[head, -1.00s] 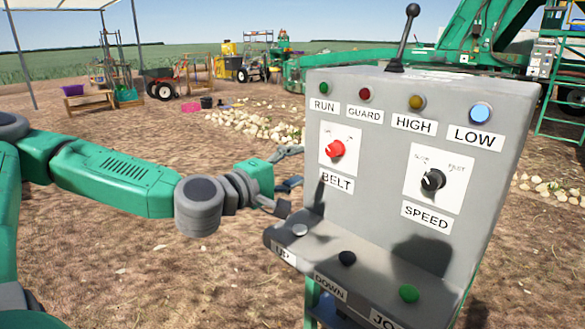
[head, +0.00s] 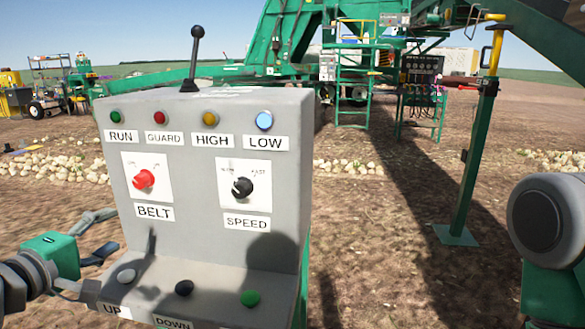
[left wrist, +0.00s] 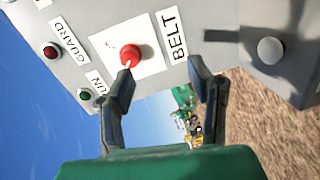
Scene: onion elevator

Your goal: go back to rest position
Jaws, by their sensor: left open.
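My left gripper (head: 104,250) is open and empty beside the left edge of the grey control box (head: 200,102). In the left wrist view, its two fingers (left wrist: 162,78) are spread in front of the box. The red BELT knob (head: 144,179) shows near one fingertip in the wrist view (left wrist: 131,55); I cannot tell whether they touch. The black SPEED knob (head: 242,187) is to its right. The LOW lamp (head: 264,121) is bright blue. A part of my right arm (head: 545,235) shows at the right edge; its gripper is out of view.
The white UP button (head: 126,275), black DOWN button (head: 184,288) and green button (head: 250,298) are on the lower ledge. A lever (head: 194,58) stands on top. Behind are a green machine frame, a green post (head: 477,150) and stones (head: 62,168). Bare ground lies right of the box.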

